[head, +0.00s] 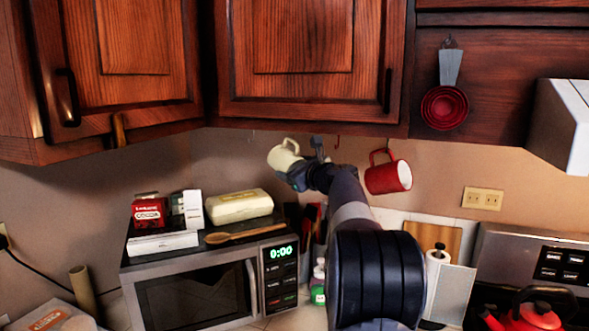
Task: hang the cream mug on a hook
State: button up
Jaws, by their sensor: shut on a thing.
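The cream mug (281,158) is held up below the middle wall cabinet, tilted, with its handle at the upper right. My gripper (299,173) is shut on the cream mug from its right side. The fingertips are small and partly hidden, so the exact grip point cannot be made out. A small hook (337,142) shows under the cabinet's bottom edge, to the right of the mug. A red mug (389,177) hangs under the cabinet further right. Whether the cream mug touches any hook cannot be told.
The microwave (205,285) stands below, bearing boxes, a cream container (239,206) and a wooden spoon (245,232). The middle cabinet (300,108) is close above the mug. Red measuring cups (444,107) hang at the right. The wall left of the mug is clear.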

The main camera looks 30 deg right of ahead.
jog(key=o, duration=1.3)
jog(key=shift+c, duration=0.2)
jog(key=shift+s, duration=0.15)
jog(key=s+b, duration=0.3)
jog(key=s, duration=0.7)
jog(key=shift+s+r+b, duration=0.3)
jog(key=shift+r, duration=0.15)
jog(key=shift+w, duration=0.1)
jog(key=shift+w+a+r+p, duration=0.15)
jog(key=shift+w+p, duration=0.45)
jog(key=shift+w, duration=1.05)
jog(key=shift+w+a+f+p, duration=0.15)
jog(key=shift+w+p, duration=0.5)
jog(key=shift+w, duration=1.05)
jog(key=shift+w+a+r+p, duration=0.15)
jog(key=shift+w+p, duration=0.45)
jog(key=shift+w, duration=1.05)
